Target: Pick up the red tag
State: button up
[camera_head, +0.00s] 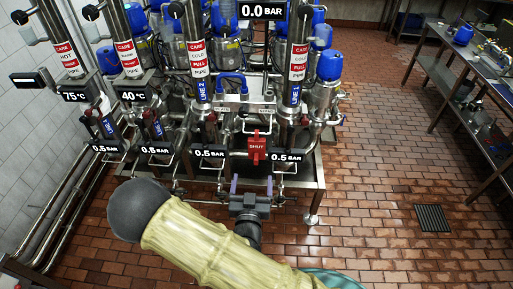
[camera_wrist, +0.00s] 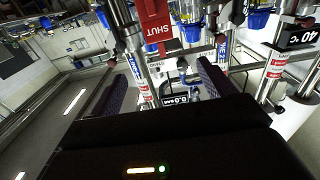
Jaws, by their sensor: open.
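The red tag (camera_head: 257,146), marked SHUT, hangs upright on the front of the valve rack (camera_head: 318,170), between two 0.5 BAR labels. In the wrist view the red tag (camera_wrist: 155,22) shows at the top, tilted and cut by the frame edge. My gripper (camera_head: 252,184) is open, its two fingers apart with nothing between them. In the head view it appears just below the tag. In the wrist view my gripper's fingers (camera_wrist: 162,76) stand either side of the middle, and the tag lies above and beyond them. No contact with the tag shows.
Pipes, valves and blue-capped fittings (camera_head: 329,66) crowd the rack behind and around the tag. A 0.5 BAR label (camera_head: 286,156) sits close on the tag's right. A metal bench (camera_head: 470,75) stands at right. The brick floor (camera_head: 375,190) between is clear, with a drain grate (camera_head: 432,218).

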jog(key=shift+f, duration=0.1)
jog(key=b, duration=0.2)
jog(key=w+b, duration=0.1)
jog(key=b, duration=0.2)
jog(key=shift+w+a+f, duration=0.1)
jog(key=shift+a, duration=0.2)
jog(key=b, duration=0.4)
jog(key=shift+w, duration=0.35)
jog(key=shift+w+d+b, duration=0.2)
jog(key=shift+d+b, duration=0.05)
jog(key=shift+b, duration=0.95)
jog(key=p, duration=0.4)
send_near(256, 143)
jog(key=w, duration=0.4)
jog(key=shift+w+d+r, duration=0.2)
jog(key=shift+w+r, duration=0.1)
jog(key=shift+w, duration=0.05)
jog(key=shift+w+a+f, duration=0.1)
jog(key=shift+w+f, duration=0.15)
jog(key=shift+w, duration=0.2)
